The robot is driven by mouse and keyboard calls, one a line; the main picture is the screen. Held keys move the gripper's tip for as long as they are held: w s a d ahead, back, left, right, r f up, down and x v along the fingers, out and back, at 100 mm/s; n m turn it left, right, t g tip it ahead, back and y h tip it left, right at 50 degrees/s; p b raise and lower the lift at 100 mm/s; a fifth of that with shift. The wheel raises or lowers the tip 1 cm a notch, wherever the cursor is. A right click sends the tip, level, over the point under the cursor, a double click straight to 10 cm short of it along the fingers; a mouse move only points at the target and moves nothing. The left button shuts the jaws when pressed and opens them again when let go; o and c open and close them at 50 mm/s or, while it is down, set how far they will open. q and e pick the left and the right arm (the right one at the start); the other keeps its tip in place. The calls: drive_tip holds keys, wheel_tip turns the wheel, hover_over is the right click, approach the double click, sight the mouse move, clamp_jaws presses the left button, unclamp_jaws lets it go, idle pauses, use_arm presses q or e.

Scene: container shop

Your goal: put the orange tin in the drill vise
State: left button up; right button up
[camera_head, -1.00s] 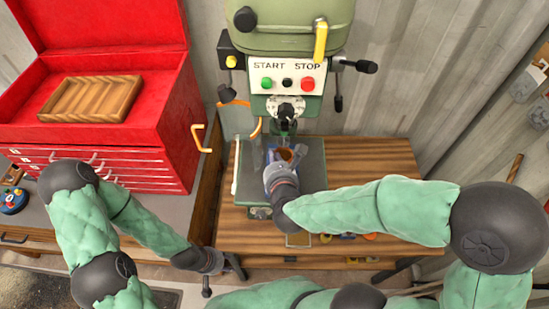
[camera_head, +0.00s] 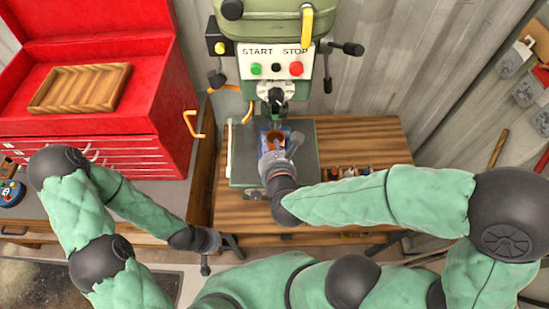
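The orange tin (camera_head: 275,136) sits under the drill chuck, at the blue-grey drill vise (camera_head: 264,143) on the drill press table. My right gripper (camera_head: 281,146) reaches in from the front, close to the tin, with one finger showing on its right side. The gripper hides the tin's lower part and much of the vise, so I cannot tell whether the fingers touch the tin or how it sits between the jaws. My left gripper (camera_head: 222,256) is open and empty, low in front of the wooden bench, well away from the vise.
The green drill press (camera_head: 275,22) rises above the vise, its chuck (camera_head: 275,94) over the tin. A red tool chest (camera_head: 165,95) with a wooden tray (camera_head: 80,88) stands left. Small items (camera_head: 348,172) lie on the wooden bench (camera_head: 372,140) right of the press.

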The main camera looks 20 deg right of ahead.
drive_tip(key=p+v, duration=0.1)
drive_tip(key=v, duration=0.6)
drive_tip(key=shift+s, duration=0.25)
drive_tip(key=shift+r, duration=0.15)
idle(0.3)
